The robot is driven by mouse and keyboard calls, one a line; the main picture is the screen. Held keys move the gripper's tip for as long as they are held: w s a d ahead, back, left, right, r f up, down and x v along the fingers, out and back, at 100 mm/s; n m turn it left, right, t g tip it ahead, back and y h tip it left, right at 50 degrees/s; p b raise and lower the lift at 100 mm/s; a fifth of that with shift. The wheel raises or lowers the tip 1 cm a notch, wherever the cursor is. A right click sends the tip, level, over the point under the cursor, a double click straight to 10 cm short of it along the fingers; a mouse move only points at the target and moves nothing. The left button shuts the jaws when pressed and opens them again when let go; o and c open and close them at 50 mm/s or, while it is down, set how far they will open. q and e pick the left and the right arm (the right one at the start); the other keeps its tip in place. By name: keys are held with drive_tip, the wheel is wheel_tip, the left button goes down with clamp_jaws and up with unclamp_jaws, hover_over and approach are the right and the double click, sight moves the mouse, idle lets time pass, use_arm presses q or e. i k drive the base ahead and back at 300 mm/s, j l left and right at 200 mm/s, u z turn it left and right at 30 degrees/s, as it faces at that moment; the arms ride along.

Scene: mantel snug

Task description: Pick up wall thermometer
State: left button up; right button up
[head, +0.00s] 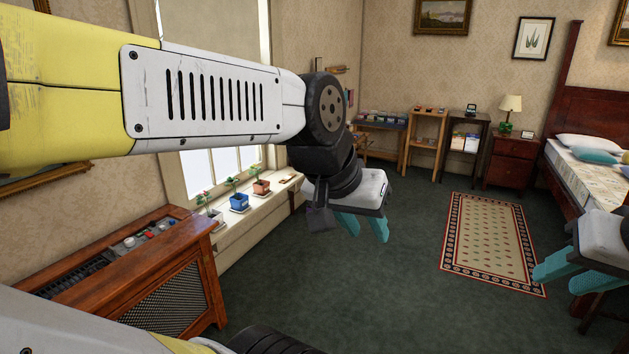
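I cannot make out a wall thermometer for certain in the head view. A slim upright object (318,66) is on the wall just right of the window, too small to identify. My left gripper (371,238) hangs over the green carpet right of the windowsill, its teal fingers apart with nothing between them. My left arm crosses the upper left and hides part of the window and wall. My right gripper (554,284) is at the right edge near the bed, its fingers apart and empty.
A wooden radiator cabinet (167,259) with small items on top stands at the lower left. Potted plants line the windowsill (252,220). Small shelves, a nightstand (511,163) and a bed (600,172) stand at the back. The carpet around the rug (492,235) is clear.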

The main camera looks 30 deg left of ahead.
sight(290, 176)
drive_tip(key=i+j+u, duration=0.55)
drive_tip(key=i, duration=0.4)
drive_tip(key=i+j+u, duration=0.3)
drive_tip(key=i, duration=0.2)
drive_tip(key=i+l+u, duration=0.1)
drive_tip(key=i+u, duration=0.2)
drive_tip(key=i, duration=0.2)
drive_tip(key=i+u, duration=0.1)
drive_tip(key=i, duration=0.45)
drive_tip(key=i+l+u, duration=0.1)
drive_tip(key=i, duration=0.4)
drive_tip(key=i+l+u, duration=0.15)
drive_tip(key=i, duration=0.4)
drive_tip(key=i+l+u, duration=0.1)
drive_tip(key=i, duration=0.45)
drive_tip(key=i+l+u, duration=0.1)
drive_tip(key=i+l, duration=0.25)
drive_tip(key=i, duration=0.15)
